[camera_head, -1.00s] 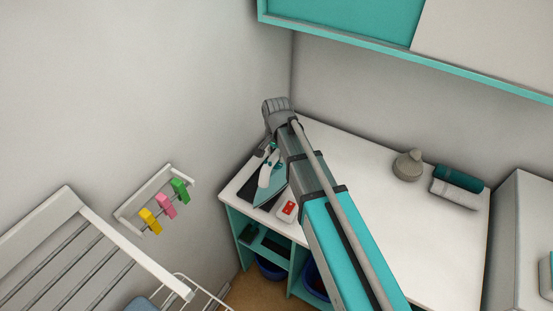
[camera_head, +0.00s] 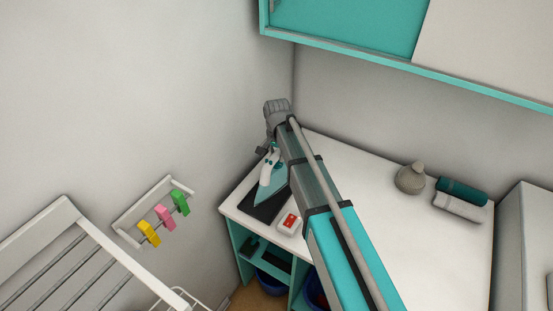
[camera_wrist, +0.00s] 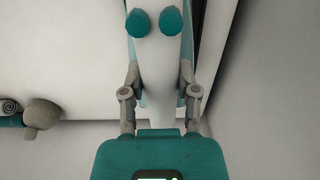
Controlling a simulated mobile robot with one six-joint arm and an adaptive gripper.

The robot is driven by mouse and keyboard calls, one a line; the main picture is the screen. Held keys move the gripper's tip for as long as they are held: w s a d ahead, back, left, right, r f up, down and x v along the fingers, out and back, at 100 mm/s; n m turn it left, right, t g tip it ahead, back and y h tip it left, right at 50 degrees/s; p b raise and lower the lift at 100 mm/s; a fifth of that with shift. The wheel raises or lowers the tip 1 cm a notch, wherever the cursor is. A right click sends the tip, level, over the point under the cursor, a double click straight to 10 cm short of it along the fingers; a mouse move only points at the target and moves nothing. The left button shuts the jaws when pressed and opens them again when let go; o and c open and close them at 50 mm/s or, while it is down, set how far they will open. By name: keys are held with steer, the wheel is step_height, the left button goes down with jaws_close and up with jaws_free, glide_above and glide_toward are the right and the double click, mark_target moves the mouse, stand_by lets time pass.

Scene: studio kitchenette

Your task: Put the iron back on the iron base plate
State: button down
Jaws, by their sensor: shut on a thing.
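The iron has a white body and teal parts; in the head view it (camera_head: 266,178) is over the dark iron base plate (camera_head: 267,209) at the counter's left end. I cannot tell whether it touches the plate. In the wrist view my gripper (camera_wrist: 161,85) has a finger on each side of the iron's white handle (camera_wrist: 160,65), shut on it. Two teal knobs show at the top of the iron there. In the head view my arm hides most of the gripper and part of the iron.
A red-and-white box (camera_head: 289,222) lies close to the plate on the white counter (camera_head: 370,215). A wall rack with coloured pegs (camera_head: 164,214) is left. The counter's middle is mostly clear.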

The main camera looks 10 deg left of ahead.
steer(key=shift+w+a+f, duration=0.1)
steer(key=shift+w+a, duration=0.05)
steer(key=shift+w, duration=0.35)
steer(key=shift+w+a+f, duration=0.1)
steer(key=shift+w, duration=0.4)
steer(key=shift+w+f+b, duration=0.1)
steer(key=shift+f+b, duration=0.15)
steer(key=shift+b, duration=0.15)
steer(key=shift+f+b, duration=2.4)
steer(key=shift+b, duration=0.05)
steer(key=shift+c, duration=1.3)
jaws_free()
